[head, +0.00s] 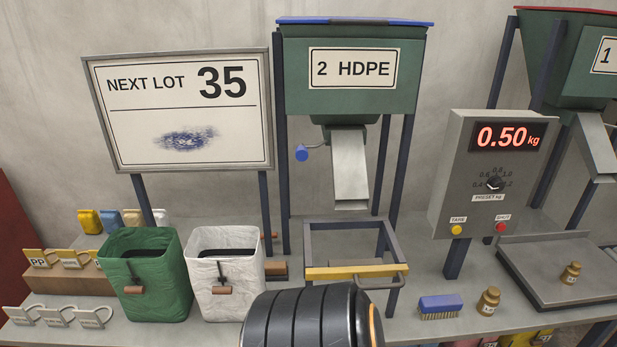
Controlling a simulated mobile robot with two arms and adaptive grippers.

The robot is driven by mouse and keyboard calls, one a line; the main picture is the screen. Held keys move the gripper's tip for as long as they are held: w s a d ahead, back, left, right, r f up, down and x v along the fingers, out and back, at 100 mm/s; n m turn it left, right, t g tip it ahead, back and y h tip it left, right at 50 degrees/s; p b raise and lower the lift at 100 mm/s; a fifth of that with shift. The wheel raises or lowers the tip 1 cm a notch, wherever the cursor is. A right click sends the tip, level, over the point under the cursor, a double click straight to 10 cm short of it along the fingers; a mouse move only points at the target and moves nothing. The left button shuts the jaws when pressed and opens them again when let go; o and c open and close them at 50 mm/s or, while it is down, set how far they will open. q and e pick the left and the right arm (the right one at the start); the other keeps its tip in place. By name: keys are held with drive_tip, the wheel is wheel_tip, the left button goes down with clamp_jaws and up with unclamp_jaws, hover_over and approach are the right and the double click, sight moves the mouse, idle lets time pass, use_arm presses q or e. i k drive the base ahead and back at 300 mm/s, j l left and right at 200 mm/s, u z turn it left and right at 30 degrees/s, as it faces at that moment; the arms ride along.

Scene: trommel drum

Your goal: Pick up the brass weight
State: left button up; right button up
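Two brass weights with knobbed tops and pale labels show in the head view. One brass weight (488,302) stands upright on the bench, just right of a blue brush. The other brass weight (570,274) stands upright on the grey scale platform (530,262) at the right. The writing on their labels is too small to read. Neither of my grippers is in view.
The brush (440,306) lies close beside the bench weight. The scale display (508,136) reads 0.50 kg. A metal frame (355,272) stands under the HDPE hopper chute (350,168). A green bag (147,275) and a white bag (226,275) stand at the left.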

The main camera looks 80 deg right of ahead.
sight(572, 273)
drive_tip(key=z, duration=4.4)
drive_tip(key=i+l, duration=0.15)
drive_tip(key=l, duration=0.2)
drive_tip(key=i+l+u, duration=0.15)
drive_tip(key=l, duration=0.2)
drive_tip(key=i+l, duration=0.15)
drive_tip(key=l, duration=0.2)
drive_tip(key=u, duration=0.05)
